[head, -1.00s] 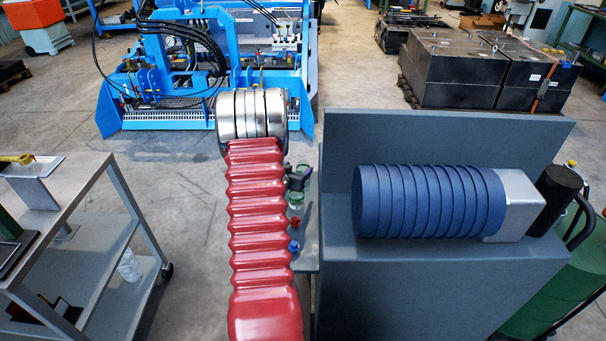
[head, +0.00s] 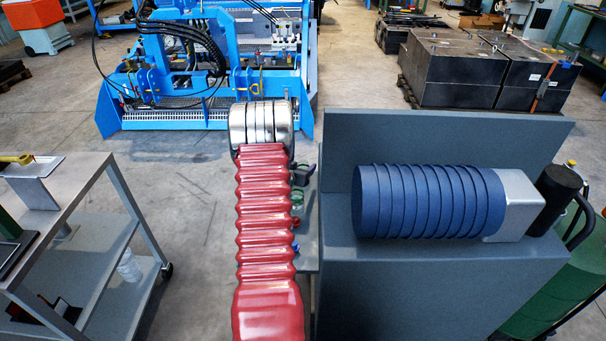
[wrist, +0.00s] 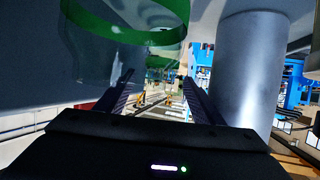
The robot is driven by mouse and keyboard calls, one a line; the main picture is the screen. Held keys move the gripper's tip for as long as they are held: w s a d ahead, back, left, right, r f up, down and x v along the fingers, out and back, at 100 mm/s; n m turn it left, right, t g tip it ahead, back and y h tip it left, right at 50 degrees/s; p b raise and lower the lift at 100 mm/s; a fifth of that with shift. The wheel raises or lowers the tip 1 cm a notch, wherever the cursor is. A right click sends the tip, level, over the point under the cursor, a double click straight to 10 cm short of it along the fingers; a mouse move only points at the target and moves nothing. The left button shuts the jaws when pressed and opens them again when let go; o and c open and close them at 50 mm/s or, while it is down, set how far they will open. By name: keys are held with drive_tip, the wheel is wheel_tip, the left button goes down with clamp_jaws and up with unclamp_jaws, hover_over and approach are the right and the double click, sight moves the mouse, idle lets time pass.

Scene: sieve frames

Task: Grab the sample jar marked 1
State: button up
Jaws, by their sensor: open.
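My gripper (wrist: 157,95) shows in the wrist view with its two dark fingers apart and nothing clearly held between them. A large clear curved surface with a green band (wrist: 165,32), which looks like a jar, stands very close at the upper left, partly behind the left finger. In the head view, a green-topped jar (head: 297,199) stands just beside my red arm, below the dark gripper (head: 304,174). A red jar top (head: 296,222) and a blue jar top (head: 295,247) are mostly hidden by my arm. No number can be read on any jar.
A grey cabinet (head: 440,285) with a blue ribbed cylinder (head: 425,202) stands close to the right of the jars. A grey cylinder (wrist: 250,70) rises right of my fingers in the wrist view. A trolley (head: 110,205) stands at left, with clear floor between.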

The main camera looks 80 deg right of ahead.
drive_tip(key=shift+c, duration=0.2)
drive_tip(key=c, duration=1.3)
drive_tip(key=shift+c, duration=0.2)
wheel_tip(320, 180, up, 10)
idle(0.7)
